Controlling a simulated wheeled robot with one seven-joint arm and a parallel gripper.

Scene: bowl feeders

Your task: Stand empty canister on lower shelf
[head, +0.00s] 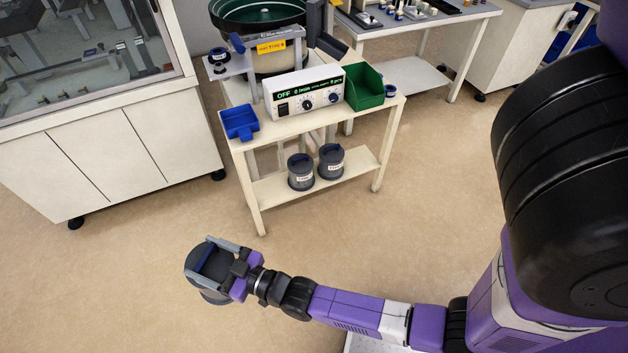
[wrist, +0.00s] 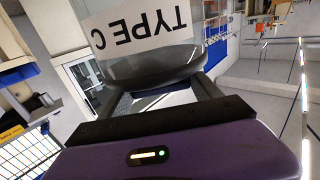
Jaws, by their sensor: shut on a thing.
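My gripper (head: 217,268) is shut on a grey canister (head: 204,264), held out in front of the bench over open floor. The canister has a dark top with a blue strip. In the wrist view the canister (wrist: 150,65) fills the space past my fingers, and its white label reads TYPE C upside down. The lower shelf (head: 361,164) is under the feeder bench, beyond my gripper. Two grey canisters with blue handles, a left one (head: 301,174) and a right one (head: 331,164), stand upright on it.
The bench top (head: 290,126) holds a control box (head: 303,100), a blue tray (head: 240,123), a green bin (head: 365,86) and the bowl feeder (head: 257,15). Bench legs frame the shelf. The shelf has bare room left and right of the two canisters. A white cabinet (head: 110,165) stands at left.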

